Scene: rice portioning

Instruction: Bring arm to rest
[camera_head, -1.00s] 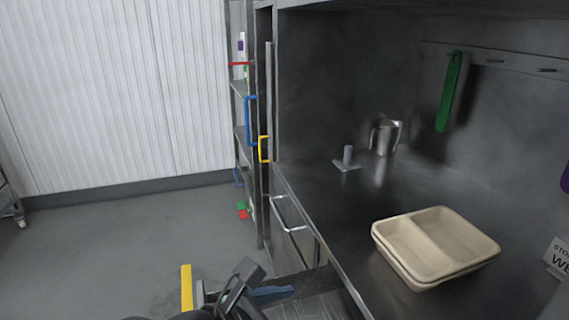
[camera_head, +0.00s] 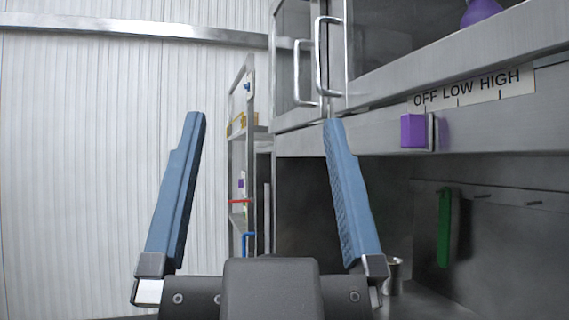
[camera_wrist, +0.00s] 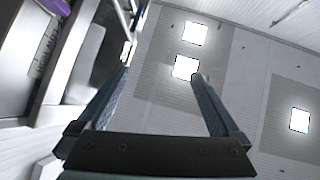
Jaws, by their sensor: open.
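My gripper (camera_head: 264,118) stands upright in the head view, close to the camera, with its two blue fingers pointing up. The fingers are wide apart and nothing is between them. In the wrist view my gripper (camera_wrist: 160,75) is also open and empty, with the ceiling and its lights beyond the fingertips. The fingers touch nothing that I can make out.
A steel cabinet (camera_head: 480,60) with handles overhangs the counter on the right; a purple knob (camera_head: 413,131) sits on its front. A green utensil (camera_head: 444,228) hangs below. A metal cup (camera_head: 393,276) is partly hidden. A shelf rack (camera_head: 241,160) stands beyond the fingers.

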